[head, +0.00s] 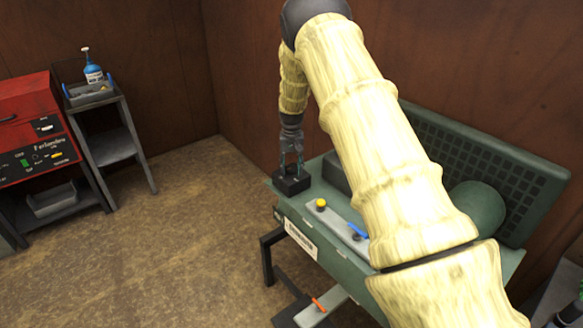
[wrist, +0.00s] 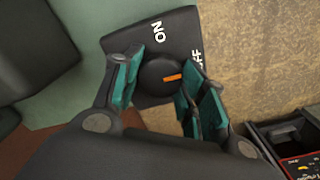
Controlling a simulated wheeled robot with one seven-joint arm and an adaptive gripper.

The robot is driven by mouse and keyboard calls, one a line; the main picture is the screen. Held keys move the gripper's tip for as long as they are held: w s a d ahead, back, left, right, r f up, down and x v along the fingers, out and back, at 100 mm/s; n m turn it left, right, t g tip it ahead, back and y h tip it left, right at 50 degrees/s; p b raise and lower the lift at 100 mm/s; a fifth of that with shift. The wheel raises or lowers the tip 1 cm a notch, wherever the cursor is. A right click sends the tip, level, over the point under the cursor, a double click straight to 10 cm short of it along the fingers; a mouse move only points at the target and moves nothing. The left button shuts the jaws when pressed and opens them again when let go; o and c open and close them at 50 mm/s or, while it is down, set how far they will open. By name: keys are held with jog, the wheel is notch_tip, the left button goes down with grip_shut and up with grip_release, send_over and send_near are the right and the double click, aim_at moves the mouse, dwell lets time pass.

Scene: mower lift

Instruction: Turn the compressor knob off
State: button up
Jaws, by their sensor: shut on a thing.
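The compressor (head: 330,245) is a green machine on the right of the head view. In the wrist view the box (wrist: 180,22) carries white ON and OFF lettering. The round black knob (wrist: 156,74) on it has an orange mark, which points right, toward the side with the OFF lettering. My gripper (head: 291,168) reaches down over the box. Its teal fingers (wrist: 155,90) stand on both sides of the knob, shut on it. In the head view I cannot make out the knob between the fingers.
A yellow button (head: 321,204) and a blue lever (head: 357,231) are on the compressor's front panel. An orange-handled part (head: 318,304) is low beneath it. A red tool cabinet (head: 35,125) and a grey stand (head: 108,140) are at left. The floor between is clear.

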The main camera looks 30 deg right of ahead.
aim_at(292, 167)
jog(key=shift+w+d+r, duration=0.1)
jog(key=shift+w+r, duration=0.05)
jog(key=o, duration=1)
notch_tip(292, 167, up, 12)
jog(key=shift+f, duration=0.1)
dwell(0.6)
